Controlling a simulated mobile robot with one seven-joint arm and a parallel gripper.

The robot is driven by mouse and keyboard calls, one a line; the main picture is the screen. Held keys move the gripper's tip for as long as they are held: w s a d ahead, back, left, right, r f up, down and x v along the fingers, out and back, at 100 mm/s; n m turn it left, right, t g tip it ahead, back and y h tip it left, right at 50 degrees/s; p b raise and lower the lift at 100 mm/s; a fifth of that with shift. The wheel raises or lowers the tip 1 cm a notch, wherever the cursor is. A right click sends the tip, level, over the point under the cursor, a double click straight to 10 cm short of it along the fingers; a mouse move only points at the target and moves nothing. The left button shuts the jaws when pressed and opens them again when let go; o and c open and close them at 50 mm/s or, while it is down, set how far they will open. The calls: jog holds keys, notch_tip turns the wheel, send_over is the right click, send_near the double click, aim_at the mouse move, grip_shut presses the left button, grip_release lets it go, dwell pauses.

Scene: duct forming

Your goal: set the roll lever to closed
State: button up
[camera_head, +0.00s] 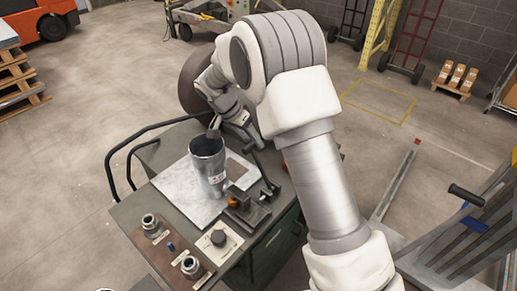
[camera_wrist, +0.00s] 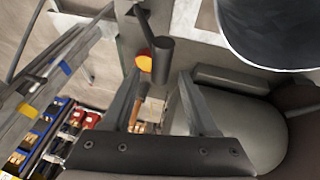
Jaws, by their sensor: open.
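My gripper (camera_wrist: 158,88) is open and empty in the wrist view, its two fingers spread. A dark lever with a cylindrical grip (camera_wrist: 160,58) shows just past the fingertips, beside an orange knob (camera_wrist: 144,63); I see no contact. In the head view my gripper (camera_head: 214,128) is over the bench by the grey metal duct (camera_head: 208,168), partly hidden by my arm. A dark lever (camera_head: 268,188) stands at the bench's right side near the orange knob (camera_head: 233,202). No label reading roll or closed is legible, so I cannot confirm which lever is the roll lever.
The duct's rim (camera_wrist: 285,68) is close at the upper right of the wrist view. A machine with a black handle (camera_head: 467,194) stands at the right. Open floor lies left of the bench.

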aim_at(261, 169)
jog(key=x, duration=0.6)
jog(key=shift+r, duration=0.1)
grip_shut()
dwell(1.2)
